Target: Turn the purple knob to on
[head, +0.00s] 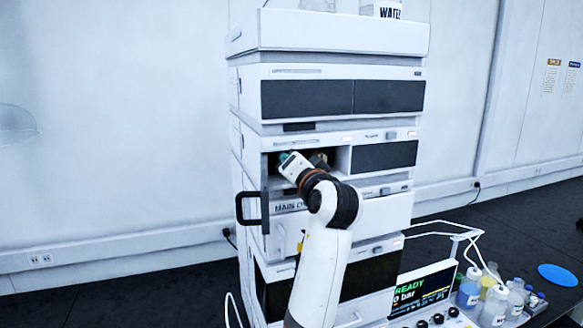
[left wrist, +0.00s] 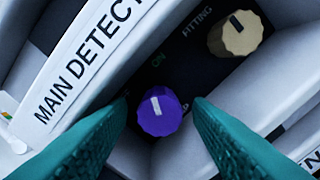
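The purple knob (left wrist: 159,118) shows in the left wrist view on a dark panel, with a white mark on its face. A green "ON" label is above it, and another label at its lower right is mostly hidden. The two teal fingers of my left gripper (left wrist: 163,106) are apart, one on each side of the knob. I cannot tell whether either touches it. In the head view my left gripper (head: 283,158) reaches into the open bay of the instrument stack (head: 245,142); the purple knob cannot be made out there. My right gripper is in no view.
A tan knob (left wrist: 238,32) marked "FITTING" sits up and right of the purple one. A white panel (left wrist: 85,75) reading "MAIN DETECT" is at the left. A dark open door handle (head: 240,208) juts out left of my arm. Bottles (head: 470,288) stand at the lower right.

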